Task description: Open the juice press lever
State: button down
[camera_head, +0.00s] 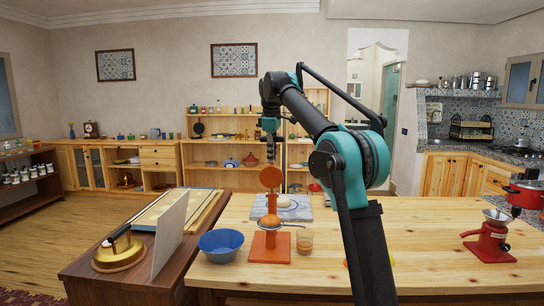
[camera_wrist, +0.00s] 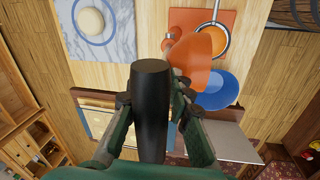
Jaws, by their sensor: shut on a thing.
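The orange juice press (camera_head: 270,245) stands on the wooden table. Its lever is raised, with the round orange press plate (camera_head: 270,178) tilted up above the base; the plate also shows in the wrist view (camera_wrist: 200,62). My gripper (camera_head: 269,125) is above the press. In the wrist view its fingers are shut around the black lever handle (camera_wrist: 150,105), which lies between them. An orange half (camera_head: 270,221) sits on the press under the plate. Part of the press base is hidden behind the plate in the wrist view.
A blue bowl (camera_head: 221,246) is left of the press and a glass (camera_head: 305,242) right of it. A marble board (camera_head: 296,202) lies behind. A white upright panel (camera_head: 170,235) and a brass device (camera_head: 118,252) stand left. A red grinder (camera_head: 489,240) stands far right.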

jog(key=shift+w, duration=0.25)
jog(key=c, duration=1.5)
grip_release()
jog(key=shift+d+f, duration=0.1)
jog(key=shift+c, duration=0.2)
jog(key=shift+s+r, duration=0.2)
jog(key=shift+r, duration=1.05)
jog(key=shift+s+r, duration=0.25)
jog(key=shift+r, duration=0.95)
jog(key=shift+s+r, duration=0.2)
jog(key=shift+r, duration=1.05)
